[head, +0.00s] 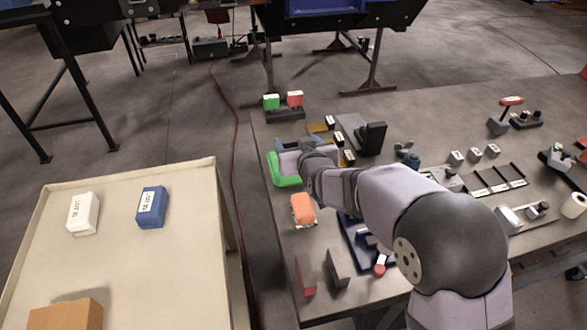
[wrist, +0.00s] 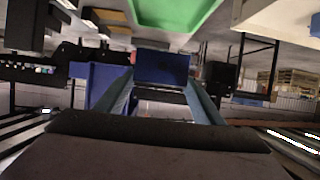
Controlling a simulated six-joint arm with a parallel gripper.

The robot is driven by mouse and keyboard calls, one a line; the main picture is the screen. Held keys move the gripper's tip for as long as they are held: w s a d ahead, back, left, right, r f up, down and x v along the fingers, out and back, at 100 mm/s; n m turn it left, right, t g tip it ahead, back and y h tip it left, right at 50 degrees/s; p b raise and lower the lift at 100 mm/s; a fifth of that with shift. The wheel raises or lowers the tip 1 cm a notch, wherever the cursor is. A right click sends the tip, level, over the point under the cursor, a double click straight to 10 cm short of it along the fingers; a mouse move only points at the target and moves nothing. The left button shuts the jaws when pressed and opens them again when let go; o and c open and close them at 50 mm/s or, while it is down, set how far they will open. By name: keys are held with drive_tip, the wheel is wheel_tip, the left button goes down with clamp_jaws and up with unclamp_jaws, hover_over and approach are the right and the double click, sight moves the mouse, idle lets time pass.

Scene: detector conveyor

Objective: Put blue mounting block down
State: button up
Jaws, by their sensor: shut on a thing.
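My gripper (wrist: 163,82) is shut on a blue block (wrist: 162,66), which sits between the two blue-grey fingertips in the wrist view. In the head view my gripper (head: 284,148) is at the left part of the grey workbench, over or beside a green tray (head: 286,182); its exact height is unclear. The held block is not clearly seen there. Another blue block (head: 151,208) with a white label lies on the beige table at left. The green surface also shows at the top of the wrist view (wrist: 172,12).
A white labelled block (head: 83,213) and a brown box (head: 66,315) are on the beige table (head: 120,270). An orange block (head: 303,208) lies near my arm. The bench's right side is crowded.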

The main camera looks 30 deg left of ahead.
drive_tip(key=shift+f+p, duration=0.55)
drive_tip(key=shift+f, duration=1.8)
drive_tip(key=shift+f, duration=0.15)
drive_tip(key=shift+f+p, duration=0.65)
drive_tip(key=shift+f, duration=1.3)
drive_tip(key=shift+f, duration=0.2)
drive_tip(key=o, duration=1.3)
drive_tip(key=shift+r, duration=0.15)
